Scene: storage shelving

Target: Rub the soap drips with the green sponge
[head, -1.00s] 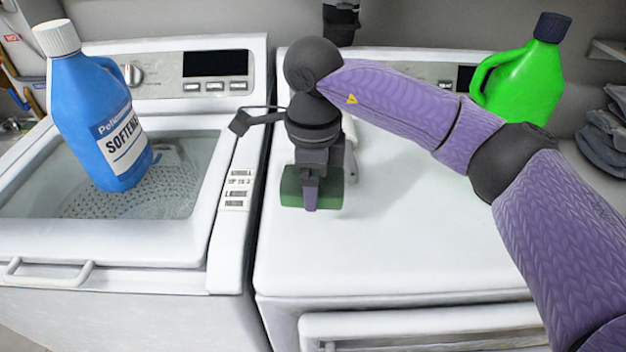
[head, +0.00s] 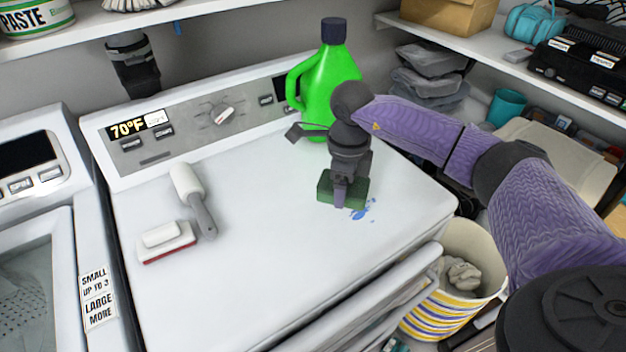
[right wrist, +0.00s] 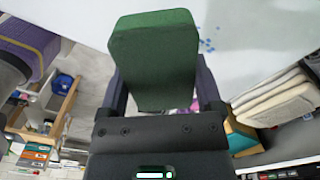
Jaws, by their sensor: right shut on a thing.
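The green sponge (head: 327,190) is a dark green block held low over the right part of the white machine's top (head: 270,240). My right gripper (head: 341,196) is shut on it. In the right wrist view the sponge (right wrist: 155,55) fills the space ahead of the jaws. The soap drips (head: 360,212) are small blue spots just to the right of and in front of the sponge. They also show in the right wrist view (right wrist: 207,44), beside the sponge. I cannot tell whether the sponge touches the surface or covers some drips. My left gripper is out of view.
A green jug (head: 322,90) stands behind my right gripper. A striped basket (head: 440,310) stands below the right edge. The middle of the top is clear.

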